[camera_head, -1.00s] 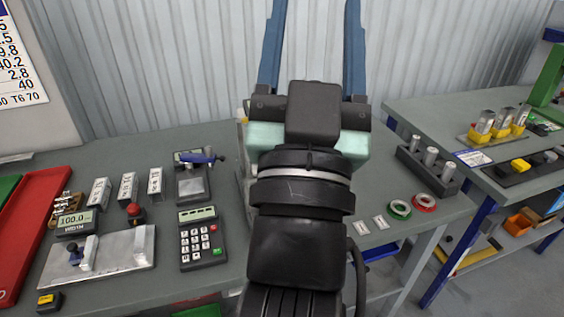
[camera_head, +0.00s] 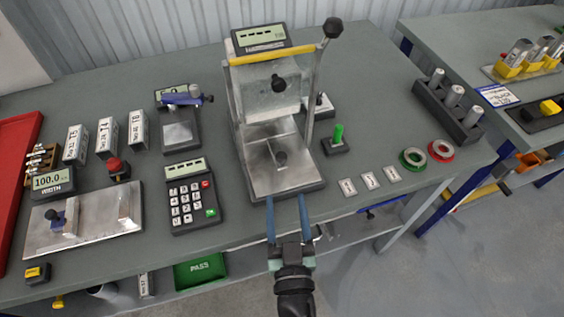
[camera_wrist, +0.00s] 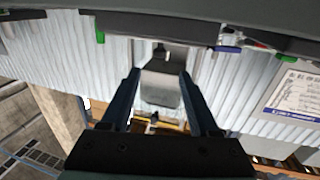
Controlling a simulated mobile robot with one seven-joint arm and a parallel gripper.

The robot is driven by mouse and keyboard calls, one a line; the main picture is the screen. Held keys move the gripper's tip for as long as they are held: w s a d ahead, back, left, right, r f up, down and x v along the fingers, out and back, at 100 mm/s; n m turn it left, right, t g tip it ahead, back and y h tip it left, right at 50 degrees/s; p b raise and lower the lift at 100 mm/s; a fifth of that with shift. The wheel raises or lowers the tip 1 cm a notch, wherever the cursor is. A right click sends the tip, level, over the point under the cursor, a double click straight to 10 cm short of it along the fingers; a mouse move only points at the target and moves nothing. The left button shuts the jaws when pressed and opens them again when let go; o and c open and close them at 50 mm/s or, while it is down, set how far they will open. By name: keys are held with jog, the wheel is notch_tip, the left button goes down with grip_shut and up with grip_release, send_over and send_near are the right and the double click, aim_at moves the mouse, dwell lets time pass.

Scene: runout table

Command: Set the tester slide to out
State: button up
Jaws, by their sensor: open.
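The tester (camera_head: 262,185) stands at the middle of the bench, with a clear guard (camera_head: 265,100), a yellow bar on top and a tall lever with a black ball.
A keypad (camera_head: 192,203) and a small scale (camera_head: 180,135) stand left of the tester. A green-topped switch (camera_head: 338,138), white tags (camera_head: 370,181) and green and red rings (camera_head: 413,158) lie to its right.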

aim_at(282, 162)
jog(key=w, duration=1)
jog(key=shift+a, duration=0.4)
jog(key=shift+c, duration=0.2)
grip_shut()
dwell(0.7)
